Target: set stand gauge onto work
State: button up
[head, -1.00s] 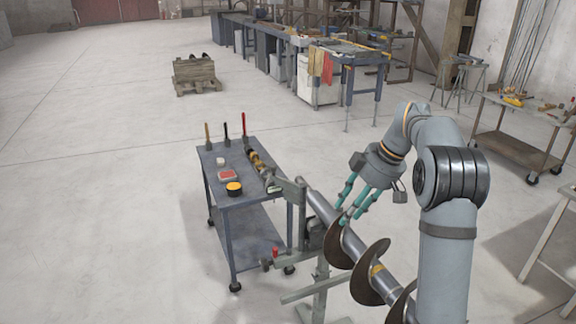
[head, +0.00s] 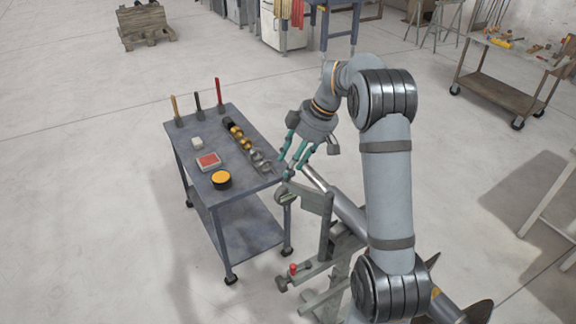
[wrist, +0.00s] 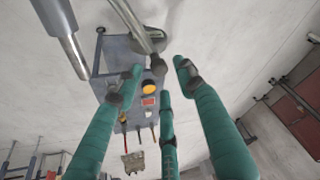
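The work is a grey steel auger; its shaft (head: 345,208) slopes down to the right, and part of its spiral flight (head: 476,313) shows behind my arm. My gripper (head: 291,163) has teal fingers, spread apart and empty, over the cart's right corner near the shaft's upper end. The wrist view also shows the gripper (wrist: 160,78) with nothing between its fingers. I cannot tell which item is the stand gauge. A row of black, gold and silver pieces (head: 240,140) lies on the cart, its near end close to my fingers.
The blue-grey cart (head: 184,149) also carries several upright handled tools (head: 198,105), a white block (head: 197,142), a red-topped box (head: 208,161) and a yellow-topped tin (head: 221,180). A grey support with a red knob (head: 293,268) stands beside the cart. Floor left of the cart is clear.

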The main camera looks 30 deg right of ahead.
jog(key=shift+x, duration=0.75)
jog(key=shift+a+f, duration=0.15)
jog(key=shift+f, duration=0.3)
jog(key=shift+c, duration=1)
jog(key=c, duration=0.7)
jog(key=shift+w+r, duration=0.1)
grip_shut()
